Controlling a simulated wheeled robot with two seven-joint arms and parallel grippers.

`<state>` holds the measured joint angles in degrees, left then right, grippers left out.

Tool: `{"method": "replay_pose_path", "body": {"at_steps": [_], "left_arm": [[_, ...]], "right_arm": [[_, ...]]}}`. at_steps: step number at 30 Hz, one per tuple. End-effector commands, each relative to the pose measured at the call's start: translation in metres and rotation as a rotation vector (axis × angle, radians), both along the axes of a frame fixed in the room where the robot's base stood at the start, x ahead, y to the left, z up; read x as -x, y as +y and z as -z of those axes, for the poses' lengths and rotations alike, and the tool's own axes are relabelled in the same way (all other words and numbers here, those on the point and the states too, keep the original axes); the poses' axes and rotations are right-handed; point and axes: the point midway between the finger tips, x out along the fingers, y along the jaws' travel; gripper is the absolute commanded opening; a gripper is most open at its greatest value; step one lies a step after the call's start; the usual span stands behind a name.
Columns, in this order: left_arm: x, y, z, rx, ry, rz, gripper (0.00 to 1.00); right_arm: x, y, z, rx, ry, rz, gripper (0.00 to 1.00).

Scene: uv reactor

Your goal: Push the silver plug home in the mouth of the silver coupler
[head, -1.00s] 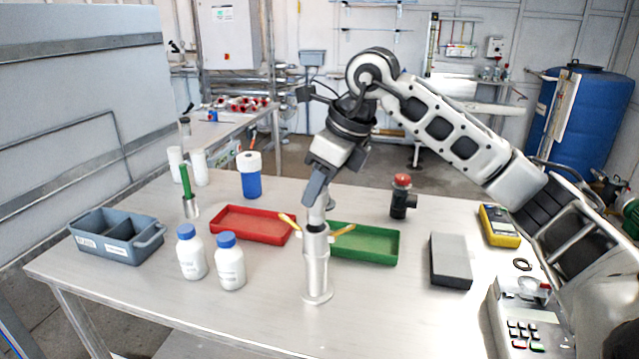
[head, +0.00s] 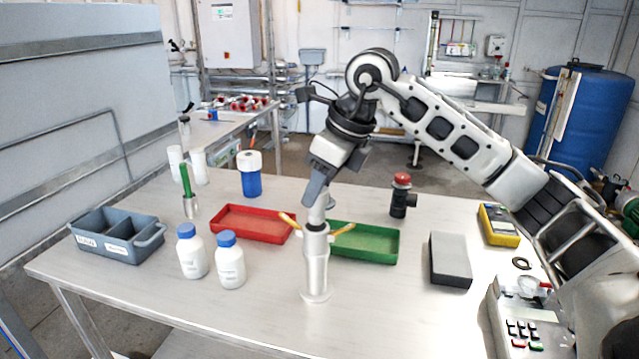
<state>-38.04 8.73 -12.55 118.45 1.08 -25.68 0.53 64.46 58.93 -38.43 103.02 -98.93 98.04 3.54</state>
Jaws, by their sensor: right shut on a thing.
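The silver coupler (head: 316,265) stands upright on its round base on the table, with two yellow levers spread out at its mouth. The silver plug (head: 317,214) is upright at the coupler's mouth, its lower end meeting or inside it. I cannot tell how deep it sits. My right gripper (head: 317,195) comes down from above and is shut on the plug's upper part, which its fingers partly hide. My left gripper is not in view.
A red tray (head: 252,235) and a green tray (head: 365,257) lie behind the coupler on either side. Two white bottles with blue caps (head: 230,266) stand to its left. A grey block (head: 450,272) lies to the right. The table front is clear.

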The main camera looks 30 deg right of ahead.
Motion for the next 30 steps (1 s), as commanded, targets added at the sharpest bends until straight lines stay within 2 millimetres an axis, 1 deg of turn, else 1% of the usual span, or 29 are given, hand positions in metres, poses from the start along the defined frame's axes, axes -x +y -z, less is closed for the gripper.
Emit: {"method": "replay_pose_path", "body": {"at_steps": [18,30], "left_arm": [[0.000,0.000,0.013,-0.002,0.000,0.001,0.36],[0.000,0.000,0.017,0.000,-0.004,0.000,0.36]], "right_arm": [[0.000,0.000,0.017,0.001,0.000,0.000,0.14],[0.000,0.000,0.027,0.000,-0.001,0.000,0.14]]}}
